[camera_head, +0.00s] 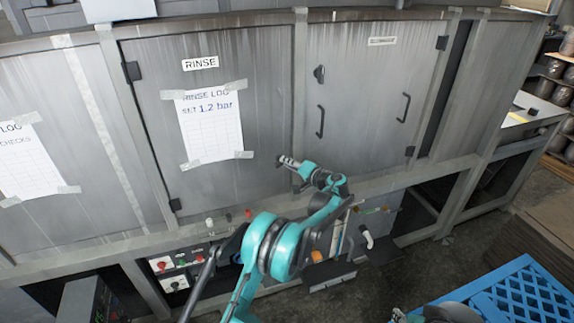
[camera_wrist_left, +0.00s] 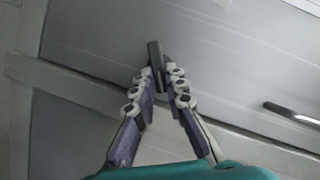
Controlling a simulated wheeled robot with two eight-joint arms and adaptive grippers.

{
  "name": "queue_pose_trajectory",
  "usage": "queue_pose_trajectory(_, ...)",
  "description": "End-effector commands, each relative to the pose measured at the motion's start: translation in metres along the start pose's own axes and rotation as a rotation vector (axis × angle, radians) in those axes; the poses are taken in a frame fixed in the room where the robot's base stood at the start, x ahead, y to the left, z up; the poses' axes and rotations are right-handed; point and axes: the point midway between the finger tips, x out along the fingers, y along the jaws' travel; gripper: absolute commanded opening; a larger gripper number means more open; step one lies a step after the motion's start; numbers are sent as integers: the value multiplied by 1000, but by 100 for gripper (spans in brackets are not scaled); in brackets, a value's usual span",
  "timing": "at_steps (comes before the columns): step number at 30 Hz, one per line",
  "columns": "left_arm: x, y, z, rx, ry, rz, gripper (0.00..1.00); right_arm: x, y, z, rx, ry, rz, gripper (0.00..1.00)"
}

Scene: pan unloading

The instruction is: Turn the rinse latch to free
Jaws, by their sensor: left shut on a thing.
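The rinse latch (camera_wrist_left: 154,55) is a short dark bar on the grey door face in the left wrist view. My left gripper (camera_wrist_left: 157,80) is shut on it, with one finger on each side. In the head view my left gripper (camera_head: 286,162) reaches the right edge of the door marked RINSE (camera_head: 235,70) and covers most of the latch, so its angle is hard to read there. The door looks closed. Part of what seems to be my right gripper (camera_head: 402,316) shows at the bottom edge of the head view; its fingers are not clear.
The door to the right has a dark latch (camera_head: 319,74) and bar handles (camera_head: 320,121). A log sheet (camera_head: 210,125) is taped to the RINSE door. Below are a control panel (camera_head: 178,264) and a pipe (camera_head: 367,238). A blue crate (camera_head: 520,290) stands at bottom right.

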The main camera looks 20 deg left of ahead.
Motion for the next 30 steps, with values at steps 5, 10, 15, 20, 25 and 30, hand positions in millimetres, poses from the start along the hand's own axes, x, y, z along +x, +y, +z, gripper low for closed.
queue_pose_trajectory(5, 0, 6, 1, 150, 2, -62, 0, 7, 0, 5, 0, 0, 0, 40)
queue_pose_trajectory(10, 0, 8, 1, 279, 1, -116, 0, 12, 0, 8, 0, 0, 0, 40)
queue_pose_trajectory(15, 1, 10, 2, 380, 1, -156, 0, 16, 0, 11, 0, 0, 0, 40)
queue_pose_trajectory(20, 1, 10, 2, 445, 1, -183, 0, 18, 0, 13, 0, 0, 0, 40)
queue_pose_trajectory(25, 1, 10, 2, 486, 2, -201, 0, 19, 0, 14, 0, 0, 0, 40)
queue_pose_trajectory(30, 1, 10, 2, 501, 2, -206, 0, 20, 0, 14, 0, 0, 0, 40)
